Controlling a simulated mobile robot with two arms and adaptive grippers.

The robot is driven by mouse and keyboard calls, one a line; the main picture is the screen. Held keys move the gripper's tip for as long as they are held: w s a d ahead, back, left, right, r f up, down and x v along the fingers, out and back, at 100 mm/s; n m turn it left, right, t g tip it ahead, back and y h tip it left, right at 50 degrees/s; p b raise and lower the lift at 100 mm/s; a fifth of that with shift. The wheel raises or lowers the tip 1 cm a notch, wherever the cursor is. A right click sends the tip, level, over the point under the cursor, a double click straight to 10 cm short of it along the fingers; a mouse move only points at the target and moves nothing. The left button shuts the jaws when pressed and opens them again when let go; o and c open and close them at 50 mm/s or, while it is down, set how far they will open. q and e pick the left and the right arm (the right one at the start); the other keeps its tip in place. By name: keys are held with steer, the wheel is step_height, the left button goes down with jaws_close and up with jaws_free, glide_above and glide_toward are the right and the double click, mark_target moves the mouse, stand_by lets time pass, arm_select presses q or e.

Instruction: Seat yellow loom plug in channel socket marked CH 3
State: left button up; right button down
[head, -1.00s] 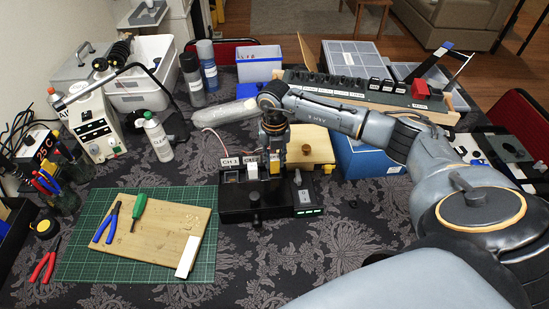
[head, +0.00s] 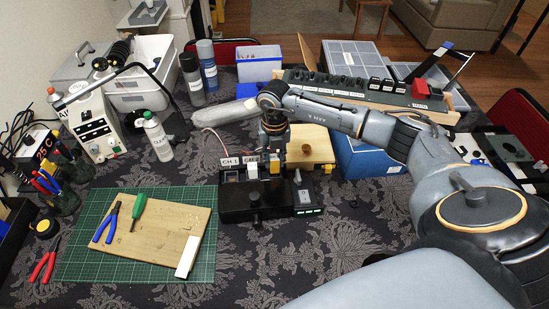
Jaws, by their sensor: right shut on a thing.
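The black socket block (head: 237,207) stands on the patterned table. It carries the labels CH 1 (head: 230,161) and CH 2 (head: 251,160); a CH 3 label is not readable, and that area is behind my gripper. My right gripper (head: 274,153) points down over the rear of the block, right of CH 2. It is shut on the small yellow plug (head: 275,168), which shows below its fingers. I cannot tell whether the plug is inside a socket or just above it. My left gripper is not in view.
A wooden block (head: 313,147) stands close behind the socket block on the right. A green mat (head: 90,265) with a wooden board (head: 165,250) and tools lies to the left. The table in front is clear.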

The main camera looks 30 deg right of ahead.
mark_target(274, 157)
steer(key=shift+f+b, duration=1.15)
steer(key=shift+f, duration=0.3)
steer(key=c, duration=1)
jaws_free()
step_height(274, 157, up, 12)
steer(key=shift+r, duration=0.1)
